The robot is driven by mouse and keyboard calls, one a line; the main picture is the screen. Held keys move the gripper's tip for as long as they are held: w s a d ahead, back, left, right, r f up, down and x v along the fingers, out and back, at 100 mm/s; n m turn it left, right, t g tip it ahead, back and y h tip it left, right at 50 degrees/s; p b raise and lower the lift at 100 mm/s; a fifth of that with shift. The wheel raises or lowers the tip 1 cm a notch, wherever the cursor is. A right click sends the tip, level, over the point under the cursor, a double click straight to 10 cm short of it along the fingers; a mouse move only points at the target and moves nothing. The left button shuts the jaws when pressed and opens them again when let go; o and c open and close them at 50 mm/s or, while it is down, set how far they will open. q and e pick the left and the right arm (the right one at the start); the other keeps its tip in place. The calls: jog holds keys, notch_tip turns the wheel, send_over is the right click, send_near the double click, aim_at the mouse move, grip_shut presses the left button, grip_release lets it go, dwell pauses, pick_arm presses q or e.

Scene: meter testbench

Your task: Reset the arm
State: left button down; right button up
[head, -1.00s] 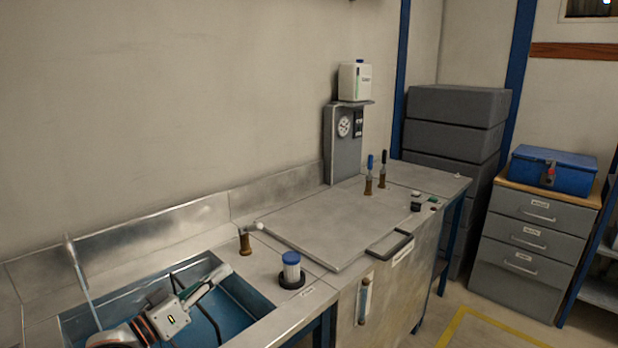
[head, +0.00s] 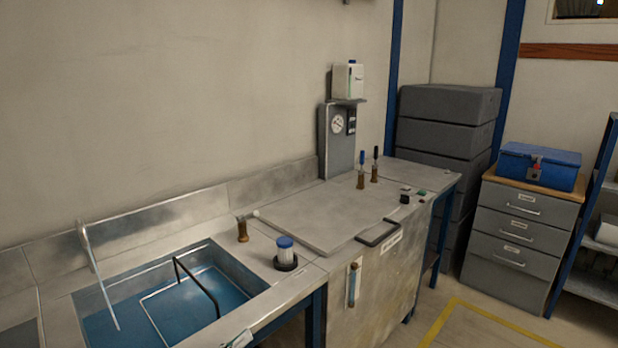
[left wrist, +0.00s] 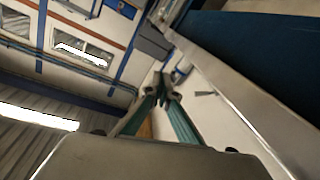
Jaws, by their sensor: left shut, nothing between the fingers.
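Only a small part of my left gripper (head: 238,340) shows at the bottom edge of the head view, by the front edge of the sink bench. In the left wrist view the green fingers of my left gripper (left wrist: 163,78) come together at the tips, shut with nothing between them. The rest of my left arm is out of the head view. My right gripper does not show.
A blue sink basin (head: 165,310) with a wire rack stands at left. A blue-capped jar (head: 286,252) sits on the bench beside a lidded section (head: 320,222) with a handle. A blue toolbox (head: 540,166) rests on grey drawers (head: 522,230). The floor at right is clear.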

pick_arm(q)
jog(key=s+a+f+g+y, duration=0.2)
jog(key=s+f+y, duration=0.2)
jog(key=s+f, duration=0.7)
jog(key=s+a+f+m+g+y, duration=0.1)
jog(key=s+a+f+y, duration=0.2)
jog(key=s+f, duration=0.8)
jog(key=shift+s+g+y, duration=0.4)
